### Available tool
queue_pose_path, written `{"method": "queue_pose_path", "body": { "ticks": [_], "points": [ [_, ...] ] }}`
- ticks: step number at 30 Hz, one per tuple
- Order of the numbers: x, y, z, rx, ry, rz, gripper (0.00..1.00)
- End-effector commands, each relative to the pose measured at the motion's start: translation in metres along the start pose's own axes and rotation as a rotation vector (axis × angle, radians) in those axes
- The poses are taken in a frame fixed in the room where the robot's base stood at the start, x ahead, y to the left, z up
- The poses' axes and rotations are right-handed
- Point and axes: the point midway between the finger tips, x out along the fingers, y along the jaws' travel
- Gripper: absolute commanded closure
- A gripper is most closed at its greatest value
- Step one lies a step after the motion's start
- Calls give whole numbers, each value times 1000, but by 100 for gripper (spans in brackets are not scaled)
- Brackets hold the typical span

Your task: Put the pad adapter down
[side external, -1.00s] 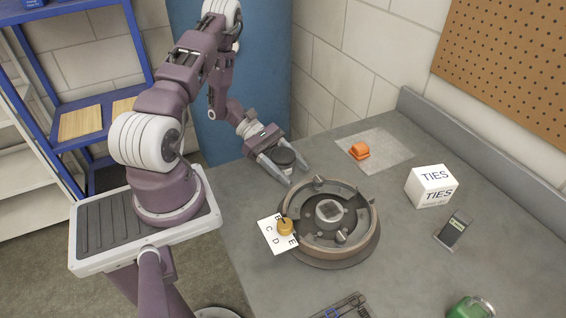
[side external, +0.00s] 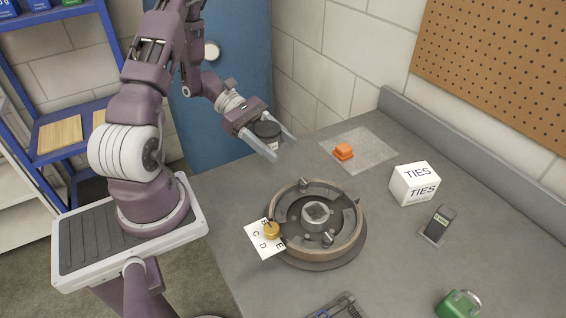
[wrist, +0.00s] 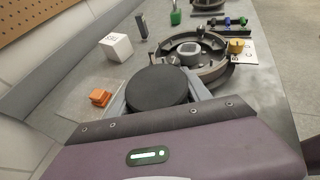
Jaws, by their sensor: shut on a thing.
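The pad adapter looks like a round black puck (side external: 267,129); it also shows in the wrist view (wrist: 157,87), large and close. My gripper (side external: 272,143) is shut on it, one finger on each side. It holds the puck in the air above the back left edge of the bench, behind and left of the round metal ring fixture (side external: 345,240). In the wrist view the ring fixture (wrist: 218,76) lies just beyond the puck, partly hidden by it.
An orange block (side external: 343,151) sits on a clear sheet (side external: 372,157). A white TIES box (side external: 414,184), a dark device (side external: 438,225) and a green item (side external: 460,304) stand to the right. A brass knob (side external: 271,230) rests on a lettered card (side external: 258,241) beside the ring.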

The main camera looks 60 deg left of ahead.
Motion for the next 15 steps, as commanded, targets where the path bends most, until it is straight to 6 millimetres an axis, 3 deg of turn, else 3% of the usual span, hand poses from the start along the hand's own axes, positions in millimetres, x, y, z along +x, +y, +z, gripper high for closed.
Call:
{"method": "queue_pose_path", "body": {
  "ticks": [9,15],
  "points": [
    [58,41,68,-58,-6,157,100],
    [77,50,88,-95,-2,229,100]
  ]
}}
